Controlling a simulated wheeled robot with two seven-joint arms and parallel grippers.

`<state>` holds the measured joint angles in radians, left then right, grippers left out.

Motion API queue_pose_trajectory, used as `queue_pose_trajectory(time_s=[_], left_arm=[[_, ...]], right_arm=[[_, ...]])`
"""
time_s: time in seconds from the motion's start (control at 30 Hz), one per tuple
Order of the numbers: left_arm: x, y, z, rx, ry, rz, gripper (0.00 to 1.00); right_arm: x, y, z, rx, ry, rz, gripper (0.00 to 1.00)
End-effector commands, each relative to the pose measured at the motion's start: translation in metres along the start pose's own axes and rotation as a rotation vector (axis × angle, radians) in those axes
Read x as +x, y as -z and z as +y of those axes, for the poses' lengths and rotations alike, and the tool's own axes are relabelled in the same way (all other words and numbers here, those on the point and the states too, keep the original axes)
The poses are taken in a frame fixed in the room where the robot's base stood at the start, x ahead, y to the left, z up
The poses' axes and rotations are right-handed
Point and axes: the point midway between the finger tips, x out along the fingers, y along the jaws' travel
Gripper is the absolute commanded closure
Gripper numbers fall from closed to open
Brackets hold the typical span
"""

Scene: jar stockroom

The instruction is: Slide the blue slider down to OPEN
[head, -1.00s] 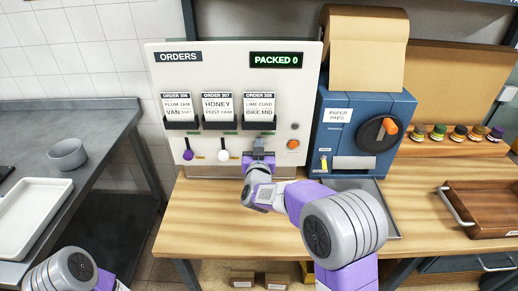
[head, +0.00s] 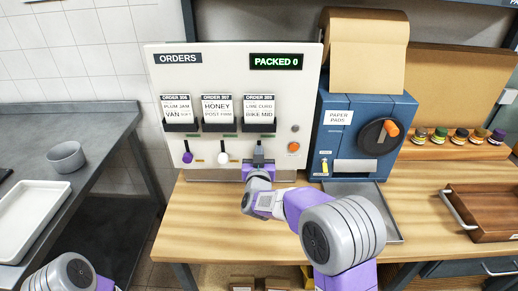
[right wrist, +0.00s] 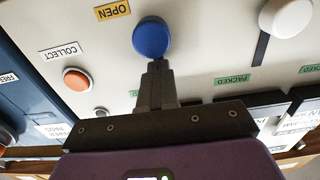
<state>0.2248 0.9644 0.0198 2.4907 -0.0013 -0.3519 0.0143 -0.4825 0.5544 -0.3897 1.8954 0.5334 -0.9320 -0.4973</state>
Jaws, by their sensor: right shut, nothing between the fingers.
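The blue slider knob (right wrist: 151,38) shows in the right wrist view, close to the yellow OPEN label (right wrist: 112,10), which lies a little beyond it. My right gripper (right wrist: 155,63) is shut and empty. Its fingertips are at the knob's edge on the side away from OPEN; I cannot tell for sure whether they touch. In the head view my right gripper (head: 258,150) is low on the white order panel (head: 283,80) and hides the blue slider. The blue slider's slot is hidden behind the fingers. My left arm shows at the lower left, its gripper out of view.
A white slider (head: 223,158) and a purple slider (head: 187,157) are to the left on the panel. An orange COLLECT button (head: 293,147) is to the right. The blue paper pad machine (head: 340,100) stands beside the panel.

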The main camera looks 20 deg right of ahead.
Motion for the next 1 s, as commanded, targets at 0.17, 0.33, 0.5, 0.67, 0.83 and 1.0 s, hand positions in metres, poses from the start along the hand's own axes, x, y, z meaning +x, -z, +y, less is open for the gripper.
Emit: queue_pose_trajectory(time_s=[0.17,0.33,0.5,0.67,0.83,1.0], left_arm=[[-0.006,0.0,0.002,0.0,0.0,0.0,0.16],[-0.004,0.0,0.002,0.0,0.0,0.0,0.16],[-0.003,0.0,0.001,0.0,0.0,0.0,0.16],[-0.003,0.0,0.001,0.0,0.0,0.0,0.16],[-0.002,0.0,0.001,0.0,0.0,0.0,0.16],[-0.002,0.0,0.001,0.0,0.0,0.0,0.16]], right_arm=[[0.0,0.008,0.0,0.001,0.0,0.001,1.0],[-0.007,0.007,0.0,0.001,0.001,0.0,1.0],[-0.024,0.007,-0.001,0.001,0.001,0.0,1.0],[-0.04,0.007,0.0,0.001,0.001,0.0,1.0],[-0.057,0.007,0.0,0.001,0.0,0.0,1.0],[-0.074,0.007,-0.001,0.0,0.002,0.0,1.0]])
